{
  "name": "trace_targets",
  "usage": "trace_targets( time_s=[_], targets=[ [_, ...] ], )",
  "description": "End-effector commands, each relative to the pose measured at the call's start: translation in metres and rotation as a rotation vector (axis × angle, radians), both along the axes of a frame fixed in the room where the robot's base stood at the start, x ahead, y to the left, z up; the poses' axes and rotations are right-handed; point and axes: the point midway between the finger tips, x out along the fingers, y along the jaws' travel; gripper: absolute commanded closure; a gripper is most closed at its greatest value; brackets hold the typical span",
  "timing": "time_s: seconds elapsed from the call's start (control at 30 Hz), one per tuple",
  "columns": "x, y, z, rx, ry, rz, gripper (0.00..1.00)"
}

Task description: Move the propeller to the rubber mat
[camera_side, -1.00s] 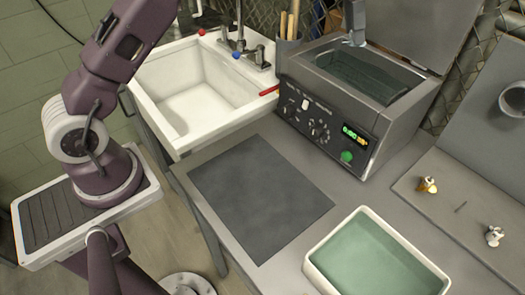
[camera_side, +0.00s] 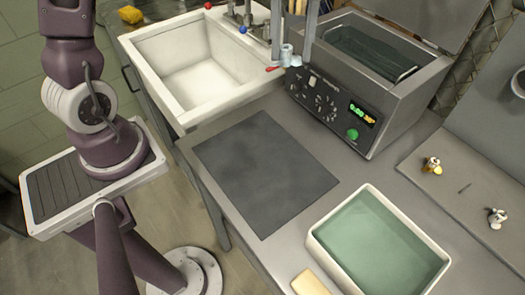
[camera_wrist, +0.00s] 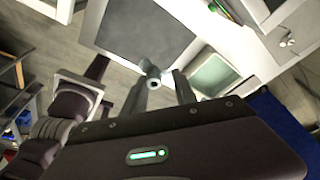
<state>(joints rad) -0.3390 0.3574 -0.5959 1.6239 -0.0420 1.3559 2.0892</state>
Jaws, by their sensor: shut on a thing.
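My gripper (camera_side: 293,48) hangs from the top of the side view, in front of the left end of the steel cleaner. It is shut on the propeller (camera_side: 287,57), a small pale grey piece with a round hub, held between the fingertips in the air. The rubber mat (camera_side: 265,170), a flat dark grey rectangle, lies bare on the bench, below the gripper in the side view. The mat (camera_wrist: 145,28) also shows in the wrist view.
The steel cleaner (camera_side: 350,125) with an open basin stands behind the mat. A white sink (camera_side: 195,65) is at the left, a tray of green liquid (camera_side: 380,245) at the front right. A red-handled thing (camera_side: 273,69) lies near the sink's edge. Small parts (camera_side: 432,165) sit at the right.

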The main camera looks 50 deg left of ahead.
Motion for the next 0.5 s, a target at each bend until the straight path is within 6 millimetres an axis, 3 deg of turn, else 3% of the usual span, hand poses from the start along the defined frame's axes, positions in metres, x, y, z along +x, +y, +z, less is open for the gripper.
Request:
trace_targets(
  time_s=[0.17, 0.5],
  targets=[
    [-0.030, -0.001, -0.004, 0.001, 0.002, -0.179, 1.00],
    [-0.030, -0.001, -0.075, 0.000, 0.009, -0.184, 1.00]
  ],
)
